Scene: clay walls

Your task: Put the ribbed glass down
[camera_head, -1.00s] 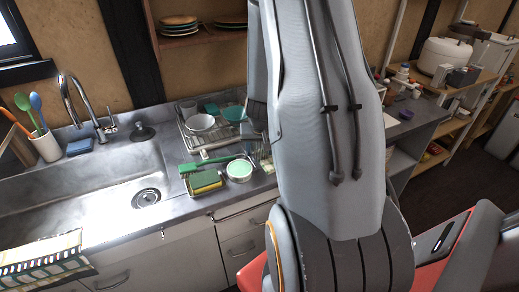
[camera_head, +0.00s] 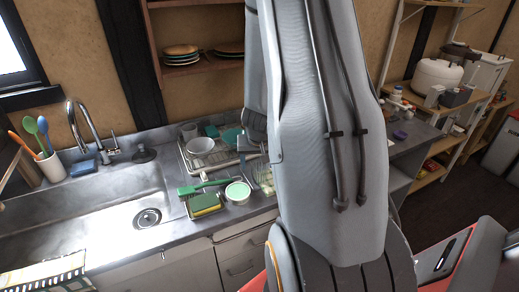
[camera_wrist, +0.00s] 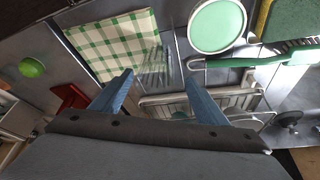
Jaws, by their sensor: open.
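The ribbed glass (camera_wrist: 157,66) is clear and hard to make out in the wrist view. It is on the counter beside a green-and-white checked cloth (camera_wrist: 108,45), near the dish rack's edge. In the head view the glass (camera_head: 264,179) shows faintly, partly hidden by my arm. My gripper (camera_wrist: 160,78) is open, its two blue fingers apart. The glass appears just beyond the fingertips, between them in the picture. I cannot tell whether any finger touches it.
A dish rack (camera_head: 190,165) with a white bowl (camera_head: 201,145) stands behind. A round green-topped container (camera_head: 238,192), a green brush (camera_head: 195,187) and a sponge (camera_head: 205,203) crowd the counter left of the glass. The sink (camera_head: 90,220) is further left.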

